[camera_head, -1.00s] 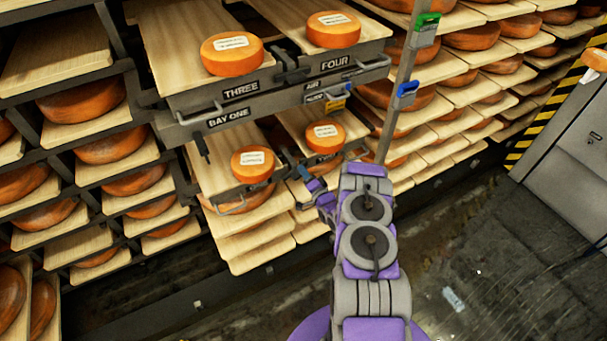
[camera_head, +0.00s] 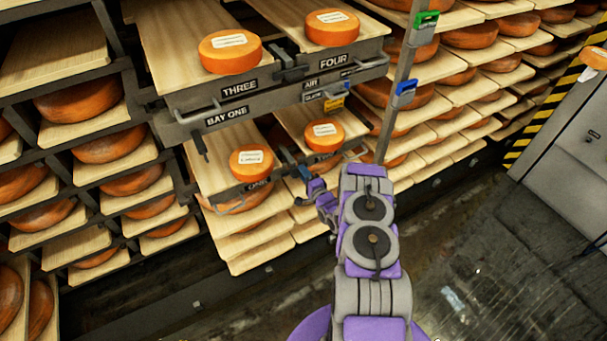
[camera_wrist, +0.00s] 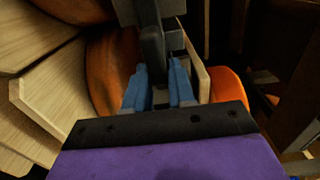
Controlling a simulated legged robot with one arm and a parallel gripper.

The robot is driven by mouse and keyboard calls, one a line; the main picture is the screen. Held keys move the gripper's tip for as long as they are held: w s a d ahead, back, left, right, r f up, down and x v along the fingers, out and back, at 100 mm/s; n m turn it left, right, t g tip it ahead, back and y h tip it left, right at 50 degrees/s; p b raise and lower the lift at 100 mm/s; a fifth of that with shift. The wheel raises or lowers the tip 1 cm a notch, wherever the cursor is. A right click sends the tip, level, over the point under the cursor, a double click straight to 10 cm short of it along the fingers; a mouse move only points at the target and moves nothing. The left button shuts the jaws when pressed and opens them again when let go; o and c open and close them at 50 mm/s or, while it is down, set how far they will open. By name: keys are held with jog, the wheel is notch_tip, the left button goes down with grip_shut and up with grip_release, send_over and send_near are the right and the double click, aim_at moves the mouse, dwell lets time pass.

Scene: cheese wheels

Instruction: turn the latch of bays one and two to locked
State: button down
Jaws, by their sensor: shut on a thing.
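My gripper (camera_head: 304,172) is at the front edge between the lower bays, just right of the ONE label (camera_head: 258,186). In the wrist view, its blue fingers (camera_wrist: 158,92) are shut on a dark latch handle (camera_wrist: 152,48), which runs up between them to a grey block. In the head view, the latch (camera_head: 287,155) shows as a dark piece between the wheel of bay one (camera_head: 251,164) and the wheel of bay two (camera_head: 323,136). My gripper partly covers the handle. I cannot tell from the frames whether the latch is locked.
Above are boards labelled THREE (camera_head: 240,88) and FOUR (camera_head: 334,62), each with a cheese wheel and another latch (camera_head: 290,70) between them. A metal post (camera_head: 396,110) with green and blue clips stands close to the right. Shelves of wheels surround the bays. Open floor (camera_head: 480,240) lies right.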

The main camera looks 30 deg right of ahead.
jog(key=shift+d+f, duration=0.1)
jog(key=shift+d, duration=0.05)
jog(key=c, duration=1)
grip_release()
jog(key=shift+d, duration=0.15)
jog(key=shift+c, duration=0.2)
jog(key=s+p, duration=0.4)
jog(key=s, duration=1.3)
jog(key=shift+s+d, duration=0.2)
jog(key=shift+d, duration=0.05)
jog(key=shift+f, duration=0.1)
